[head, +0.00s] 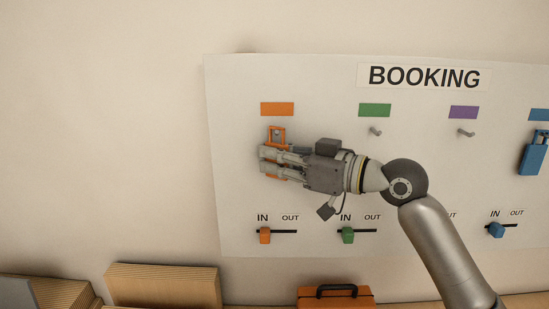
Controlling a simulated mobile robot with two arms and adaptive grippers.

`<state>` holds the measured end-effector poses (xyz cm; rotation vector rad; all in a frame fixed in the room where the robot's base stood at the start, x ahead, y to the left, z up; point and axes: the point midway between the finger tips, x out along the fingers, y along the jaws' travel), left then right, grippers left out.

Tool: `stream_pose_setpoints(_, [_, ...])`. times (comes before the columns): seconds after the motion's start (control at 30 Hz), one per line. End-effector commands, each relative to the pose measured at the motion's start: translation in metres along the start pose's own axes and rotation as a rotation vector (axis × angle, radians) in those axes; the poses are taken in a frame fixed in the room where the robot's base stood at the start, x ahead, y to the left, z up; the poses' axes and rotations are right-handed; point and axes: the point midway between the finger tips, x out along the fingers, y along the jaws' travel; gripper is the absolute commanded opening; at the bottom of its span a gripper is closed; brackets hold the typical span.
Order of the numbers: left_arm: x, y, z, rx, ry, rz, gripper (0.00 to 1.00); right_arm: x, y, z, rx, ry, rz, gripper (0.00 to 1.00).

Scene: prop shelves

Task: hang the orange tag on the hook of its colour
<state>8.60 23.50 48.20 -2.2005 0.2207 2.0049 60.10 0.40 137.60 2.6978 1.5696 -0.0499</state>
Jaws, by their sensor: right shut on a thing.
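The orange tag (277,134) is at the left of the white board, just below the orange colour patch (277,109). Its upper loop shows above my right gripper (266,162), which is shut on its lower part. The fingers cover much of the tag. The orange hook shows only as a small grey shape within the loop; I cannot tell whether the tag rests on it. My left gripper is not in view.
The board (230,190) has empty hooks under green (375,132) and purple (466,133). A blue tag (533,155) hangs at the right. Sliders (265,235) line the bottom.

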Motion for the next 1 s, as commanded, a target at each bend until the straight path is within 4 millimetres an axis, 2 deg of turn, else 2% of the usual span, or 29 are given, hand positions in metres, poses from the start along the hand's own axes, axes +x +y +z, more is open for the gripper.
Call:
stream_pose_setpoints(0.97, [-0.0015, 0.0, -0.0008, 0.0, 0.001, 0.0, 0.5, -0.0006, 0.0019, -0.0004, 0.0, 0.001, 0.004, 0.0])
stream_pose_setpoints(1.0, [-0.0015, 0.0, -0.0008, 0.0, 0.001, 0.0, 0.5, -0.0006, 0.0019, -0.0004, 0.0, 0.001, 0.004, 0.08])
